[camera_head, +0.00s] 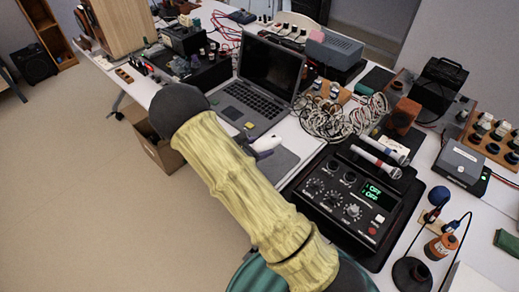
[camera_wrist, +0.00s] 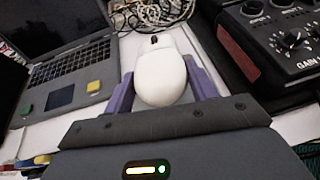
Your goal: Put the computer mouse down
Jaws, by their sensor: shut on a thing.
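The white computer mouse (camera_wrist: 158,82) has a dark scroll wheel at its far end. It sits between the two purple fingers of my gripper (camera_wrist: 161,86), which is shut on it. In the head view a small white part of the mouse (camera_head: 267,143) shows past my arm, and most of my gripper is hidden there. It is just right of the laptop (camera_head: 257,96), near a grey pad (camera_head: 281,161) on the table. I cannot tell whether the mouse touches the surface below.
A black control box (camera_head: 341,202) with knobs and a lit display stands to the right. Two microphones (camera_head: 376,157) lie behind it. An open cardboard box (camera_head: 150,140) stands on the floor at the left.

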